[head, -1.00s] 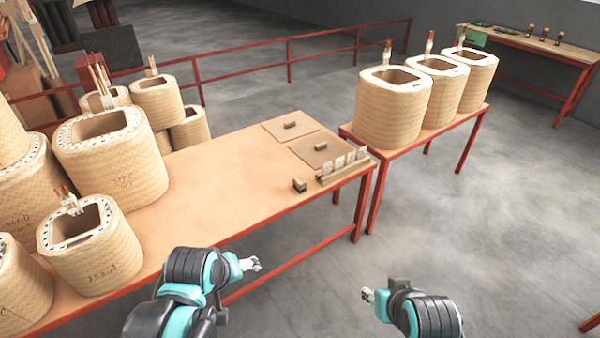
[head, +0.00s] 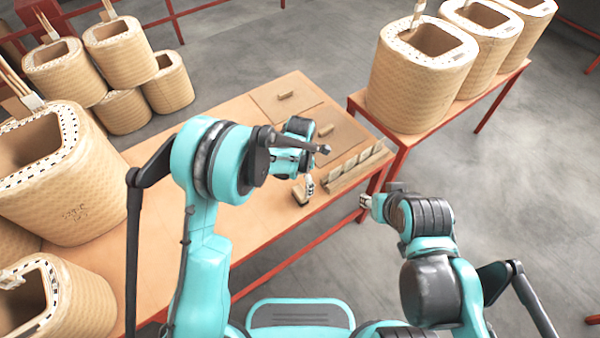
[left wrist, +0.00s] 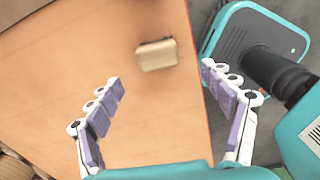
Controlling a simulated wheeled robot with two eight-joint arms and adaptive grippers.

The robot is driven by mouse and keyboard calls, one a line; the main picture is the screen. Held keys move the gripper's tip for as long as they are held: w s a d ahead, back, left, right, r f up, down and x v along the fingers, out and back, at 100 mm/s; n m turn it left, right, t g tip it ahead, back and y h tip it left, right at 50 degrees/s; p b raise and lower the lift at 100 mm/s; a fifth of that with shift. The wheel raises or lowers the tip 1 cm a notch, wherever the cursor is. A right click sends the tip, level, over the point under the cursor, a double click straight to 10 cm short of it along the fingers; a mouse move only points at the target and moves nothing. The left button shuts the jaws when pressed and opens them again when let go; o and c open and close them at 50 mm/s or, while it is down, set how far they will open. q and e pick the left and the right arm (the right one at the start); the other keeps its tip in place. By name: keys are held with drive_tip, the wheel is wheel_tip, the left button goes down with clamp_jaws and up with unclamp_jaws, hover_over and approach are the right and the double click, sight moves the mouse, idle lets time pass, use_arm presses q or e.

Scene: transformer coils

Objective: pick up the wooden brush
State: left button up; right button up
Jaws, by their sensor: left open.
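The wooden brush (head: 299,195) is a small tan block lying on the work table near its front edge, partly hidden by my left gripper in the head view. In the left wrist view the brush (left wrist: 156,55) lies beyond my fingertips, between their lines. My left gripper (head: 309,186) is open and empty, above and close to the brush; its spread fingers (left wrist: 162,80) show in the left wrist view. My right gripper (head: 365,201) is off the table's front edge, small in view, so its jaws cannot be judged.
The work table (head: 240,240) has flat boards with small handles (head: 285,97) and a wooden rack (head: 355,170) near its right end. Large wound coils (head: 70,190) stand at left. More coils (head: 420,75) stand on a second table at right.

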sight(300, 191)
use_arm(q)
wheel_tip(300, 191, down, 3)
drive_tip(key=shift+d+f+b, duration=0.1)
drive_tip(key=shift+f+b, duration=0.05)
drive_tip(key=shift+b, duration=0.5)
drive_tip(key=f, duration=0.1)
drive_tip(key=f+b, duration=0.1)
drive_tip(key=f, duration=0.1)
drive_tip(key=f+b, duration=0.1)
drive_tip(key=shift+w+f, duration=0.25)
drive_tip(key=shift+f, duration=0.15)
drive_tip(key=shift+r, duration=0.1)
drive_tip(key=c, duration=1.3)
